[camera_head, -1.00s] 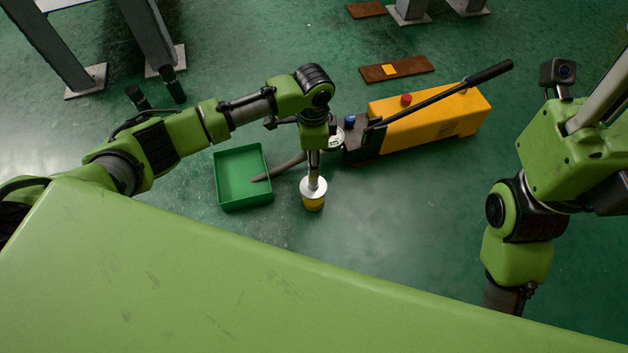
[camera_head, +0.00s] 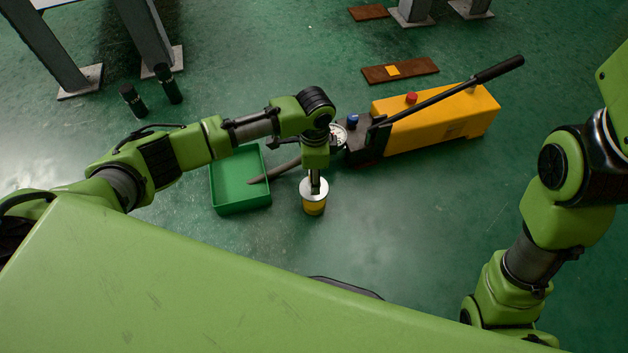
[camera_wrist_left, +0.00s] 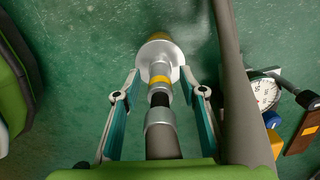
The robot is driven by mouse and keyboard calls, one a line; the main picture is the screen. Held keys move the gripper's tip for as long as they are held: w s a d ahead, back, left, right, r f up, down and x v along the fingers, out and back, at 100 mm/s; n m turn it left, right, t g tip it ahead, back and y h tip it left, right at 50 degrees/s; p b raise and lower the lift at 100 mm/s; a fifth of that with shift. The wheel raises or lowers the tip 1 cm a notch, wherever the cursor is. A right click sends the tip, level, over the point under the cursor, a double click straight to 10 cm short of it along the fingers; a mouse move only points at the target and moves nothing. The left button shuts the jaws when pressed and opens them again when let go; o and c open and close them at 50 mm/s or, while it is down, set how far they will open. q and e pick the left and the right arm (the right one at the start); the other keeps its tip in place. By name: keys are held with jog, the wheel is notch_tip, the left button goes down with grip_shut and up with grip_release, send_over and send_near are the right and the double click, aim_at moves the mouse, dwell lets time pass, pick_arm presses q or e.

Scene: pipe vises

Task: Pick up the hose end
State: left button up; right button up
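The hose end (camera_wrist_left: 160,96) has a grey collar, a black band, a yellow band and a silver fitting. In the left wrist view it lies between the two teal fingers of my left gripper (camera_wrist_left: 160,84), which are spread with green floor showing on both sides of it. It points at a silver disc with a yellow body behind it. In the head view the silver disc and yellow body (camera_head: 314,205) stand on the floor under my left wrist, which hides the fingers. My right gripper is out of view.
A yellow pump (camera_head: 440,120) with a long lever and gauge (camera_head: 338,134) stands to the right. A green tray (camera_head: 232,206) is at the left. A dark hose (camera_wrist_left: 236,90) passes close to my right-hand finger in the wrist view. Open floor lies right of the disc.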

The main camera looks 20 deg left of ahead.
pick_arm(q)
grip_shut()
jog(key=shift+r, duration=0.1)
dwell(0.3)
